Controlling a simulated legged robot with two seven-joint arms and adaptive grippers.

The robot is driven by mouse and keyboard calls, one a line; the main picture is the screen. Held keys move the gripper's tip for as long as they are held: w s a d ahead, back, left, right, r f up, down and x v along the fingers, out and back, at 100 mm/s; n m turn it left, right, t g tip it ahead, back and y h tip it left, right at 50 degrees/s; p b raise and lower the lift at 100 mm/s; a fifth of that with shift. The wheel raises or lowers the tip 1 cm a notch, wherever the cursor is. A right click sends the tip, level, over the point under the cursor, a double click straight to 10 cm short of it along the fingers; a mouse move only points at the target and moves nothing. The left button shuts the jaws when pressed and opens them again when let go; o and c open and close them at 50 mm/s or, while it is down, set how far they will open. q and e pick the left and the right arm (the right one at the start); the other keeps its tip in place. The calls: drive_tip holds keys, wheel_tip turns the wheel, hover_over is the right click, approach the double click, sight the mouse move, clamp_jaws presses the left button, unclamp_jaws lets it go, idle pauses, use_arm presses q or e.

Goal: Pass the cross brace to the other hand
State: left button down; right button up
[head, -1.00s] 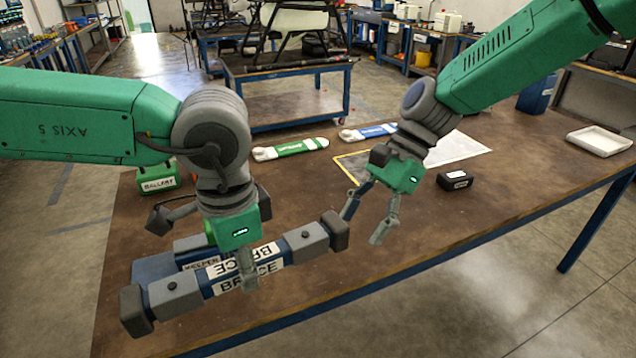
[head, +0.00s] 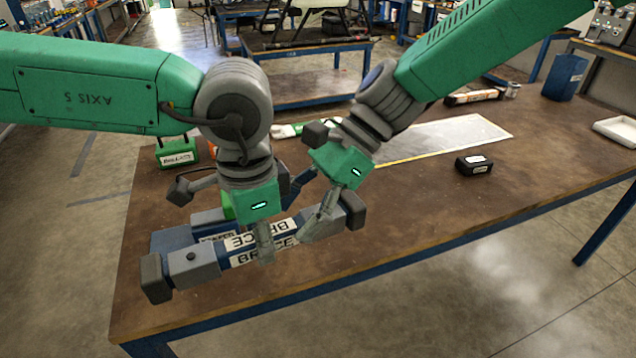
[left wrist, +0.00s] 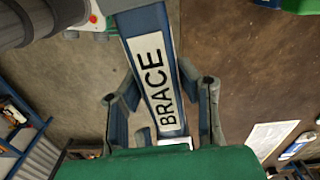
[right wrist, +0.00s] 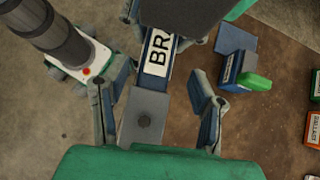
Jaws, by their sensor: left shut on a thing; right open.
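The cross brace (head: 195,262) is a long bar with a blue middle, white BRACE labels, grey end sections and dark caps. It is held above the near left part of the table. My left gripper (head: 262,235) is shut on its labelled middle; the left wrist view shows the brace (left wrist: 150,65) running between the fingers (left wrist: 163,115). My right gripper (head: 312,210) is at the brace's right part. In the right wrist view its open fingers (right wrist: 158,115) stand either side of the grey end section (right wrist: 143,125), with a visible gap on the right.
A blue block with a green part (right wrist: 238,70) is on the table behind the brace. A green ballast box (head: 175,152), a small black box (head: 474,165), a pale sheet (head: 440,140) and a white tray (head: 617,132) also lie there. The front right tabletop is clear.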

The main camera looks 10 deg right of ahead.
sight(289, 221)
use_arm(q)
drive_tip(key=shift+a, duration=0.15)
use_arm(e)
drive_tip(key=shift+x, duration=1.5)
drive_tip(key=shift+c, duration=0.4)
clamp_jaws()
use_arm(q)
drive_tip(key=c, duration=1.1)
unclamp_jaws()
use_arm(e)
drive_tip(key=shift+r, duration=0.1)
